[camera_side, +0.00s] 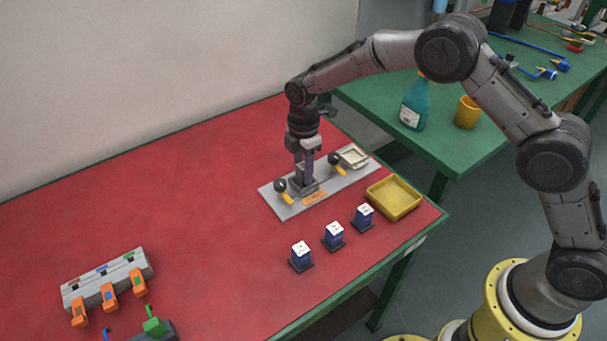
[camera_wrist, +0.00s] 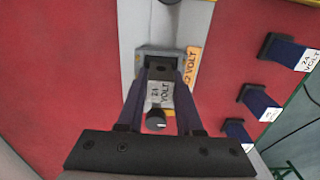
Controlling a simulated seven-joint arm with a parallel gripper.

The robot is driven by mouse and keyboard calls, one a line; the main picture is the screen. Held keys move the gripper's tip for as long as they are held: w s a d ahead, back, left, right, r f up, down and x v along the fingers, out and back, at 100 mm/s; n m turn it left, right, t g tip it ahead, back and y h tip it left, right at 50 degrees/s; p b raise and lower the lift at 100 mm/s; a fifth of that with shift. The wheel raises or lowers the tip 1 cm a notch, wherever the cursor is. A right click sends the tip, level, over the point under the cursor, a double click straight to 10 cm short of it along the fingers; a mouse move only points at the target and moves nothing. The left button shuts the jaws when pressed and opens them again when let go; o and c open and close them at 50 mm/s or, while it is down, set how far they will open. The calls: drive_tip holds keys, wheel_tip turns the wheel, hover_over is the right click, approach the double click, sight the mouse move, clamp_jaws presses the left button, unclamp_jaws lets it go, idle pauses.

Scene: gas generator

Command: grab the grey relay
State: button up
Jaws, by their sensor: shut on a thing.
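My gripper (camera_side: 306,178) points down over the grey panel (camera_side: 354,184) on the red table, between two yellow levers with black knobs. An orange voltage label (camera_wrist: 193,66) lies beside the socket.
Three blue relays with white tops (camera_side: 334,231) stand in a row in front of the panel. A yellow tray (camera_side: 394,197) is to their right, near the table edge. An orange-switch block (camera_side: 108,279) is at the lower left. The table's left middle is clear.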

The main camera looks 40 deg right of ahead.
clamp_jaws()
drive_tip(key=shift+r, duration=0.15)
